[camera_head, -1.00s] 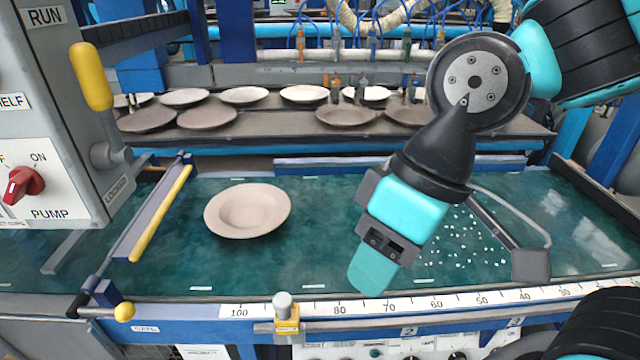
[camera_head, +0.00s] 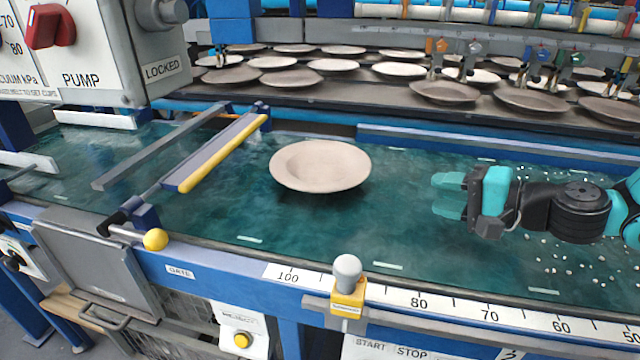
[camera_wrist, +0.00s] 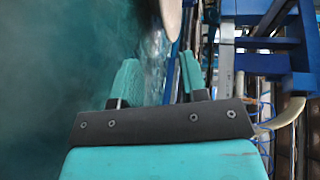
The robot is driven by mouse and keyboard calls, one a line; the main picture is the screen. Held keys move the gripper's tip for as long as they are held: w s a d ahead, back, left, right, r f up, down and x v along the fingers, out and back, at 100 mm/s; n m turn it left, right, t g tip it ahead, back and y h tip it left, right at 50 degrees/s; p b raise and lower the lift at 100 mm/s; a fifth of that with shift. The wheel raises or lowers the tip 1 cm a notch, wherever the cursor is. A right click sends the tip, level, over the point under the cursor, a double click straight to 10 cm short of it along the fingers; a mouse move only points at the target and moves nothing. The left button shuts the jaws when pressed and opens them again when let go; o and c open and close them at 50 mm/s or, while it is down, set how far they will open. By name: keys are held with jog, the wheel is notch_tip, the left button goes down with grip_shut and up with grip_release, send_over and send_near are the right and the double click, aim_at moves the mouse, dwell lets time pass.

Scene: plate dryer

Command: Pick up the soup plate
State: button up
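The soup plate (camera_head: 320,166) is a pale beige, wide-rimmed plate, face up over the green belt (camera_head: 230,205) in the head view. Its edge also shows at the top of the wrist view (camera_wrist: 171,15). My gripper (camera_head: 438,195) is to the right of the plate, apart from it, with its teal fingers pointing left towards it. The fingers are apart with nothing between them, as the wrist view also shows (camera_wrist: 158,78). The plate's underside is mostly hidden.
A gate bar with a yellow edge (camera_head: 225,153) crosses the belt left of the plate. A front rail with a ruler (camera_head: 455,307) and a yellow-based knob (camera_head: 347,290) runs along the near side. Several plates stand on a rack behind. White bits lie on the belt at right.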

aim_at(362, 180)
jog(key=p+x, duration=0.2)
jog(key=x, duration=1.5)
jog(key=shift+w+r, duration=0.15)
grip_shut()
